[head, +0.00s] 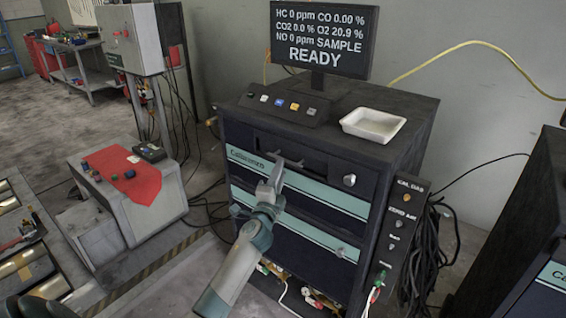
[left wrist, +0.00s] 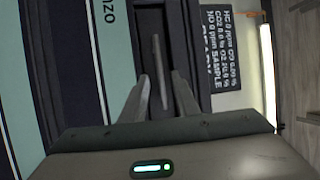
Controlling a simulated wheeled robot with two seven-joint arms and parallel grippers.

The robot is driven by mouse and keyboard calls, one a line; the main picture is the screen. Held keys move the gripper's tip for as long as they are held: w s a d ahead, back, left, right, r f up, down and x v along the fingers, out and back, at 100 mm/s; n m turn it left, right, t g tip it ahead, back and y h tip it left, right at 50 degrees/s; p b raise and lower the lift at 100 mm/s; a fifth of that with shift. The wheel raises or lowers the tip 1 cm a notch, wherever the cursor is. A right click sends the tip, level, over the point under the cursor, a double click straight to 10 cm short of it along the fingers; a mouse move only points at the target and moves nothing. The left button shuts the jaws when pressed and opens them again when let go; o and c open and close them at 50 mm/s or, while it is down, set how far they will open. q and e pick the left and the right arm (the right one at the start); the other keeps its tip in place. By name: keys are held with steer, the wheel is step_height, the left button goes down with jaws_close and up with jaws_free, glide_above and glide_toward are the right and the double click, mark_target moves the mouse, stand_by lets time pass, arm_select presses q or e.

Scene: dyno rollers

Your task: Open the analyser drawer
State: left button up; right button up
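The analyser cabinet (head: 310,235) is dark with teal stripes. Its top drawer (head: 325,196) looks shut, flush with the cabinet front. The drawer's grey bar handle (head: 291,160) sits in front of a dark recess. My left gripper (head: 275,173) is at this handle. In the left wrist view the handle (left wrist: 157,62) reaches between the two fingers of my left gripper (left wrist: 161,77). The fingers stand apart, one on each side, with gaps to the bar; firm contact does not show. A round silver knob (head: 349,180) is right of the handle. My right gripper is not in view.
A screen (head: 324,40), a button panel (head: 283,105) and a white tray (head: 373,124) are on the cabinet top. Cables (head: 428,250) hang at its right side. A grey cart with a red cloth (head: 118,177) stands left. Another dark cabinet (head: 520,230) stands right.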

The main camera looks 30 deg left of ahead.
arm_select(q)
steer(key=shift+x, duration=2.2)
steer(key=shift+c, duration=0.3)
jaws_close()
